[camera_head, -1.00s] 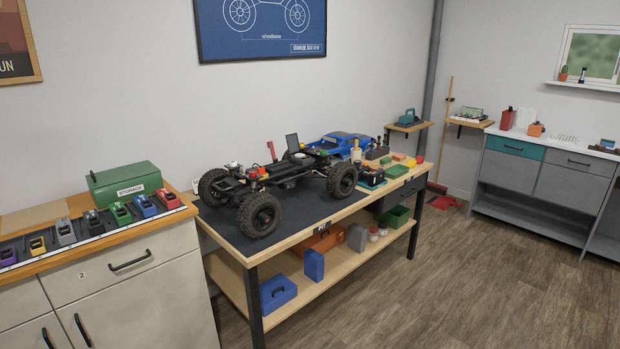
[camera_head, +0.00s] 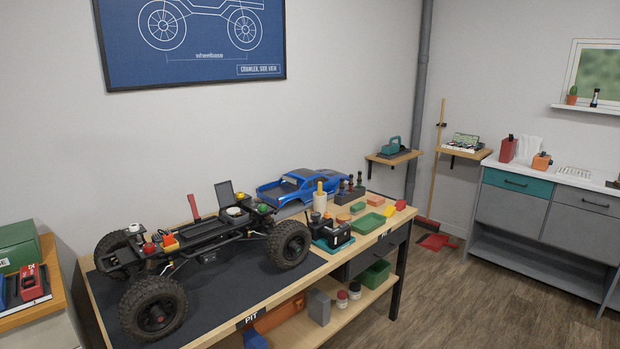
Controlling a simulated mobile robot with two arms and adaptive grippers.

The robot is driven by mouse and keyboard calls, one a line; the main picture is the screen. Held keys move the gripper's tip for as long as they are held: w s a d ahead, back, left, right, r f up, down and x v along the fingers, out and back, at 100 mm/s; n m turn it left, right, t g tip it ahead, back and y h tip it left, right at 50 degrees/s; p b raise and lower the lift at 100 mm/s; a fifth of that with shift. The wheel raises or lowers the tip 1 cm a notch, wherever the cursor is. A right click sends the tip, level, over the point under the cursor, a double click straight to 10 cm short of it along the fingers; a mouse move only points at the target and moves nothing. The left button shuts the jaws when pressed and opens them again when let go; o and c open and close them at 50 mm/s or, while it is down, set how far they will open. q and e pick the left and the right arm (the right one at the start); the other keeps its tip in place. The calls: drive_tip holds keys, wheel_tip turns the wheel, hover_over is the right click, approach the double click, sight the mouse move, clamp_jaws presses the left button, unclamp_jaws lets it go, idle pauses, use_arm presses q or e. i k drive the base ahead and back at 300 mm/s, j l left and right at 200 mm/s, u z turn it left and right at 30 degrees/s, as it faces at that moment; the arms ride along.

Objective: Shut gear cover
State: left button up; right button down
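The RC crawler chassis (camera_head: 205,235) stands on its wheels on a dark mat (camera_head: 222,293) on the workbench. A dark flat flap (camera_head: 225,191) stands upright on the chassis, raised at its far side; it looks like the gear cover, standing open. A white round part (camera_head: 236,212) sits just in front of the flap, uncovered. A red upright piece (camera_head: 193,207) is to the left of the flap. Red and yellow parts (camera_head: 162,243) sit near the left end and a green knob (camera_head: 264,208) near the right. Neither of my grippers is in view.
A blue truck body (camera_head: 302,186) lies behind the chassis. A black and teal device (camera_head: 332,234), a green tray (camera_head: 368,223) and small parts crowd the bench's right end. A drawer unit (camera_head: 545,205) stands at right. Floor (camera_head: 440,300) in front of the bench is clear.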

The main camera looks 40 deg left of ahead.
sight(226, 195)
drive_tip(key=i+u, duration=0.1)
drive_tip(key=i, duration=0.45)
drive_tip(key=i+l+u, duration=0.1)
drive_tip(key=i, duration=0.45)
drive_tip(key=i+l+u, duration=0.15)
drive_tip(key=i, duration=0.4)
drive_tip(key=i+l+u, duration=0.1)
drive_tip(key=i, duration=0.4)
